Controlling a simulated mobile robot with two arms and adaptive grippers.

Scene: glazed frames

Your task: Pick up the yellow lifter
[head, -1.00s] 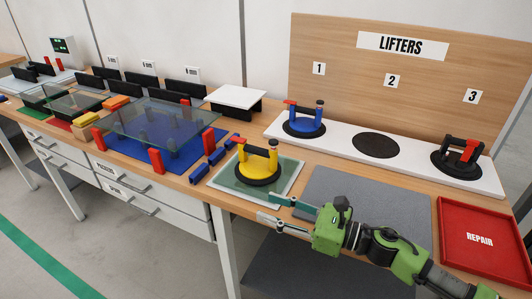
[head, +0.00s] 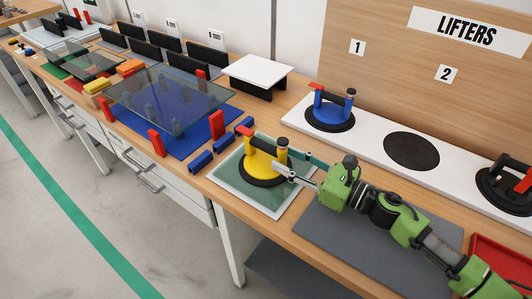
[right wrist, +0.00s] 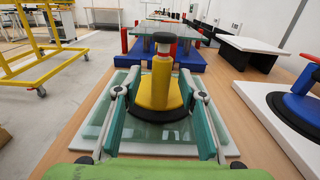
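The yellow lifter (head: 262,166) stands upright on a green glass pane (head: 228,180) on a pale board. It has a black base ring and a dark handle bar with a red piece at one end. My right gripper (head: 288,168) reaches it from the right. In the right wrist view the open fingers of my right gripper (right wrist: 161,88) lie on either side of the yellow lifter (right wrist: 160,85), which stands between them. I cannot tell whether either finger touches it. My left gripper is not in view.
A blue lifter (head: 330,107) stands on the white rack (head: 375,127) behind, beside an empty black disc (head: 411,151). A black lifter (head: 505,185) is at the right. Blue blocks (head: 201,161) and a raised glass pane (head: 165,95) are to the left. A grey mat (head: 345,235) lies under my arm.

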